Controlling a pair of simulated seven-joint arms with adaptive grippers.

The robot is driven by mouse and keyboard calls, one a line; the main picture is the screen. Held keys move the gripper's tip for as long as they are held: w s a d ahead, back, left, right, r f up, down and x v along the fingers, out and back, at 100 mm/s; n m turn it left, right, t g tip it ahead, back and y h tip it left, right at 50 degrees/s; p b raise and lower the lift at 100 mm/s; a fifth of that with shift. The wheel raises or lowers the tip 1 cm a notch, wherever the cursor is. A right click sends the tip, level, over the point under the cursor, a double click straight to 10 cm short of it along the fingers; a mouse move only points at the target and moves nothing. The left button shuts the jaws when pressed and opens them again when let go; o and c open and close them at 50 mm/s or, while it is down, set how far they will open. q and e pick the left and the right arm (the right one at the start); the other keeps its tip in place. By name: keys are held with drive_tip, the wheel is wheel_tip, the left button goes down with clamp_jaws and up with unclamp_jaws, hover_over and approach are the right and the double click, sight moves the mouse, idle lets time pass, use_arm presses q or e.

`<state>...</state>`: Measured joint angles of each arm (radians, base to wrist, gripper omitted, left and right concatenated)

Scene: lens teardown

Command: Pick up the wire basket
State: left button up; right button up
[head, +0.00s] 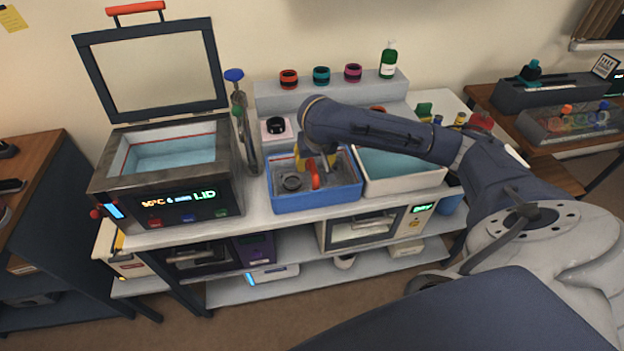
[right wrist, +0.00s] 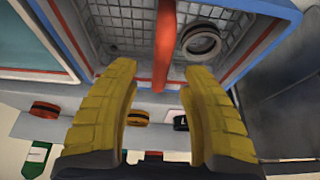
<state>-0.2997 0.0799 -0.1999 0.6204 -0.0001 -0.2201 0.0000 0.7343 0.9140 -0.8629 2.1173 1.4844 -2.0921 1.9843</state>
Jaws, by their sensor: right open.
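The wire basket (head: 343,172) is a grey mesh basket sitting inside a blue-rimmed tub (head: 318,199). Its red handle (head: 314,174) stands up across the middle. The mesh (right wrist: 112,28) and the red handle (right wrist: 164,40) also show in the right wrist view. A grey ring (right wrist: 199,41) lies in the basket. My right gripper (right wrist: 158,78) is open, with its yellow fingers on either side of the handle's line in that view. Whether they touch it cannot be told. In the head view the right arm partly hides the gripper. My left gripper is not in view.
A heated bath with raised lid (head: 165,160) stands left of the tub. A pale basin (head: 400,180) stands close on its right. Behind is a raised shelf (head: 330,92) with coloured rings and a green bottle (head: 388,60).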

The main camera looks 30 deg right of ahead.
sight(313, 164)
drive_tip(key=shift+x, duration=1.65)
drive_tip(key=shift+c, duration=0.3)
clamp_jaws()
